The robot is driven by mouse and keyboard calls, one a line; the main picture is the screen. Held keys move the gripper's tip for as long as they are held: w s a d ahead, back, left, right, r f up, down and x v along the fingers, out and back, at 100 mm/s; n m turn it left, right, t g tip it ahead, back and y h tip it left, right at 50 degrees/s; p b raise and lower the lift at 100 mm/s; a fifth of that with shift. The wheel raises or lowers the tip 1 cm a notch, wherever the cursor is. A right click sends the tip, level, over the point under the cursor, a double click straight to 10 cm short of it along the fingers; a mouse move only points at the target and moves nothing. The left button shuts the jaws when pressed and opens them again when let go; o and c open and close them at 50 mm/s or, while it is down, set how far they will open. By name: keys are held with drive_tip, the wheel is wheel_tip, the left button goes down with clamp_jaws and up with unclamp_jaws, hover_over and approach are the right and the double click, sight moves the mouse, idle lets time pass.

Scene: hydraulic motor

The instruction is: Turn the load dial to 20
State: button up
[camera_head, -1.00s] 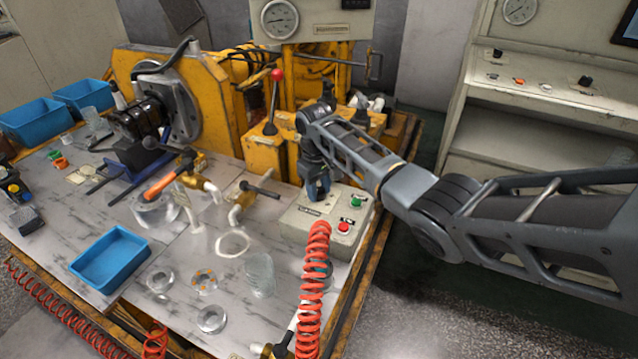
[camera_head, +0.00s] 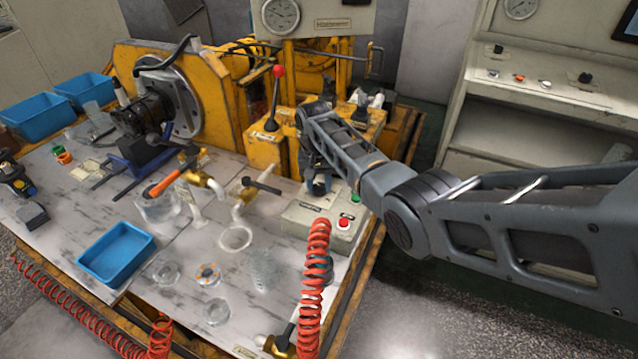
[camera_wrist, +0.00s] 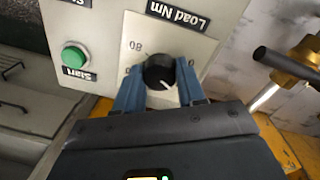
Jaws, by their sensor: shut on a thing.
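The load dial (camera_wrist: 160,72) is a round black knob with a white pointer line, on a pale panel marked "Load Nm" in the wrist view. The picture is upside down there, and "80" is the one scale number I can read. The pointer slants to the lower right in that view. My gripper (camera_wrist: 159,85) has its two blue fingers on either side of the knob and is shut on it. In the head view my gripper (camera_head: 319,184) points down at the control box (camera_head: 298,216). The dial is hidden there behind the fingers.
A green start button (camera_wrist: 75,57) sits beside the dial. A red button (camera_head: 344,223) is on the box front. A coiled red hose (camera_head: 314,285) hangs close before the box. A brass valve with a dark handle (camera_head: 262,187) stands to the left.

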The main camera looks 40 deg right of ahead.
sight(318, 187)
idle(0.4)
drive_tip(key=o, duration=1.1)
drive_tip(key=shift+c, duration=0.2)
drive_tip(key=r, duration=0.8)
drive_tip(key=shift+w+a, duration=0.15)
drive_tip(key=shift+w, duration=0.05)
drive_tip(key=shift+s+f, duration=0.1)
